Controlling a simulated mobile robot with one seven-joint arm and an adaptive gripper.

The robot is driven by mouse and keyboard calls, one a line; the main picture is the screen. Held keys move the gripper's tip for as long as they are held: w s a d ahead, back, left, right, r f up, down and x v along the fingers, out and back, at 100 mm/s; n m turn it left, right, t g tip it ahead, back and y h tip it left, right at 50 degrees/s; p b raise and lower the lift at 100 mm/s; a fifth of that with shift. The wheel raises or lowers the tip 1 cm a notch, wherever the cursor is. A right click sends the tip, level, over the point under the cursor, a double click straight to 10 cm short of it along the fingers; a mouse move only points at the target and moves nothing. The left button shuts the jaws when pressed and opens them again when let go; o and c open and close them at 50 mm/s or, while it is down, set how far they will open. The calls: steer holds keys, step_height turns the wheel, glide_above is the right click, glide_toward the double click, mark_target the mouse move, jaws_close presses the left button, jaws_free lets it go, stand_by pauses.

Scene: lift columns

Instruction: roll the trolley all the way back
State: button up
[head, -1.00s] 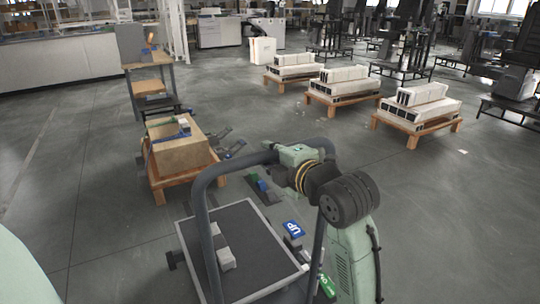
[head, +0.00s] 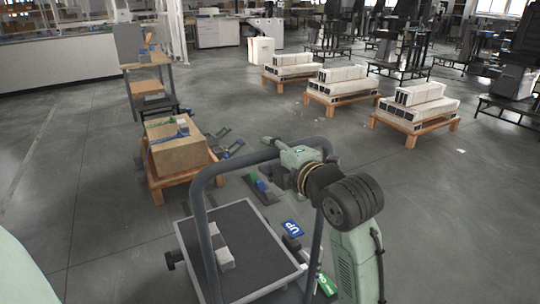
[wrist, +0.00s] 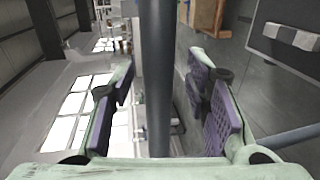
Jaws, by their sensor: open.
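The trolley has a dark flat deck (head: 240,245) with a pale rim and a tall dark tubular handle (head: 205,225). It stands on the floor in the lower middle of the head view. A grey block (head: 221,248) lies on the deck. My gripper (head: 275,148) is at the top bar of the handle, near its right bend. In the wrist view my gripper (wrist: 165,100) is open, with the handle bar (wrist: 156,60) running between its padded fingers. A gap shows on each side of the bar. The trolley's wheels are mostly hidden.
A wooden pallet with a cardboard box (head: 178,145) stands beyond the trolley at the left. An UP sign (head: 292,227) and a green sign (head: 327,285) lie right of the deck. Several pallets of white blocks (head: 415,108) stand far right. Floor at left is clear.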

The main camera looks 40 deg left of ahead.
steer(key=v, duration=1.1)
steer(key=shift+d, duration=0.1)
